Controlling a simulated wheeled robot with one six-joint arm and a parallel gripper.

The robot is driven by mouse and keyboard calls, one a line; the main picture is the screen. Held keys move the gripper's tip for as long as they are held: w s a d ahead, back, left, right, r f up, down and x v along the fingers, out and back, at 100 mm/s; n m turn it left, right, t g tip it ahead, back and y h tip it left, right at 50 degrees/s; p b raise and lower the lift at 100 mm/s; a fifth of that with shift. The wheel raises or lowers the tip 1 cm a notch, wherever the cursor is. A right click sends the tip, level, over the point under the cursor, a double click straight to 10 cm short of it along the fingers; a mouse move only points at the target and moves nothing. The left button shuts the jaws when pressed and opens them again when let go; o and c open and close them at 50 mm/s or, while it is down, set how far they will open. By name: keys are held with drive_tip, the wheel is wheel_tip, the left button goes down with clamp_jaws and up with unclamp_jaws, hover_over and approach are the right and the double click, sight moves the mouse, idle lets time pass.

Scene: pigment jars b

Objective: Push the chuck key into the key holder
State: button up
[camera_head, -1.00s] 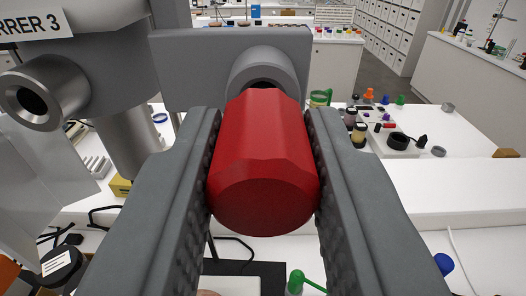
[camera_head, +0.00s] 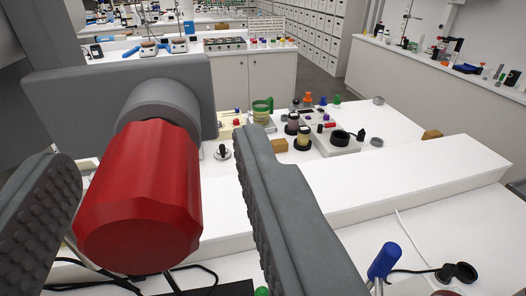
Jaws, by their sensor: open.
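The chuck key's red faceted handle (camera_head: 138,200) is large in the camera_head view, left of the middle. Its far end meets the grey round key holder (camera_head: 160,98), which stands out from a flat grey plate (camera_head: 62,100). How deep the key sits is hidden behind the handle. My gripper (camera_head: 150,205) is open, with one ridged finger on each side of the handle. A gap shows between the handle and the right finger. The left finger is also apart from the handle.
A white bench (camera_head: 330,200) runs behind and to the right, with jars (camera_head: 303,137) and small parts on it. A blue-handled tool (camera_head: 384,262) stands at the lower right. Dark cables lie below the handle.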

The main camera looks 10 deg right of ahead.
drive_tip(key=s, duration=1.7)
drive_tip(key=shift+s, duration=0.2)
drive_tip(key=s+f, duration=0.7)
drive_tip(key=s, duration=0.3)
drive_tip(key=s+f, duration=0.6)
drive_tip(key=s, duration=0.4)
drive_tip(key=s+f, duration=0.9)
drive_tip(key=f, duration=0.2)
drive_tip(key=s+f, duration=0.8)
drive_tip(key=f, duration=0.3)
drive_tip(key=shift+s+f+g, duration=0.3)
drive_tip(key=shift+s, duration=0.1)
